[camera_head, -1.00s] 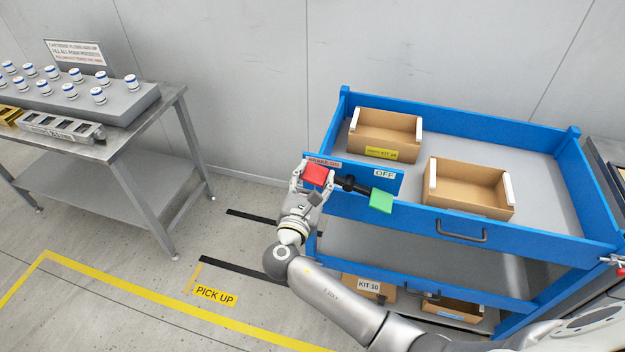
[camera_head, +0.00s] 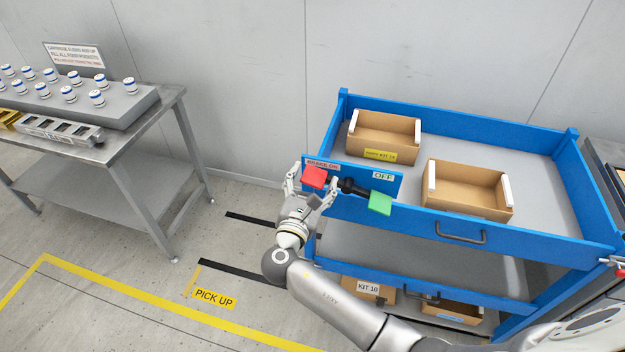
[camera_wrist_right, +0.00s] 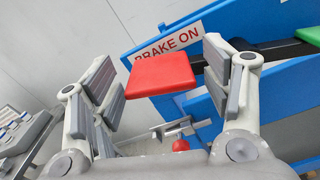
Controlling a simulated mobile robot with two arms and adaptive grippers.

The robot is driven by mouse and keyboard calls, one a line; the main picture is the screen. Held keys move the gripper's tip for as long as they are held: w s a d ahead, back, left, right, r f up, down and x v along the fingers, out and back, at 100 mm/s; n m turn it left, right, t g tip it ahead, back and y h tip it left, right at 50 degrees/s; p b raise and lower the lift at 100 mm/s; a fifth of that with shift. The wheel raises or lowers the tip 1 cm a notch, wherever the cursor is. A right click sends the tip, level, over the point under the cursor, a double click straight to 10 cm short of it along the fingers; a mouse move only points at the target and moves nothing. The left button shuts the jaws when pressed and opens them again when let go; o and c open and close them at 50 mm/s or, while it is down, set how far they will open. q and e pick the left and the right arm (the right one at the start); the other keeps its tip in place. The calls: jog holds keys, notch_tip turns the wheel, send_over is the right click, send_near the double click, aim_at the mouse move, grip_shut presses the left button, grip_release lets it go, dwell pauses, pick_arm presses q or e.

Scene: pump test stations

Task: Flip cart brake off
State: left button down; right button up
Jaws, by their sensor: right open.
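The blue cart (camera_head: 520,246) stands at the right with a brake panel on its near left corner. The panel carries a "BRAKE ON" label (camera_head: 322,165) and an "OFF" label (camera_head: 383,175). A black brake bar (camera_head: 352,187) has a red pad (camera_head: 314,178) at the BRAKE ON end and a green pad (camera_head: 380,203) at the OFF end. My right gripper (camera_head: 311,188) is open, its fingers on either side of the red pad. In the right wrist view the red pad (camera_wrist_right: 160,74) lies between the spread fingers. Whether they touch it is unclear. My left gripper is not in view.
Two cardboard boxes (camera_head: 470,205) sit on the cart's top tray, and more boxes, one marked KIT 10 (camera_head: 368,287), are on its lower shelf. A metal table (camera_head: 125,140) with capped cartridges stands at left. The floor between is clear.

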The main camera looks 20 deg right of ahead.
jog(key=v, duration=1.1)
jog(key=shift+s+a, duration=0.25)
jog(key=shift+s, duration=0.05)
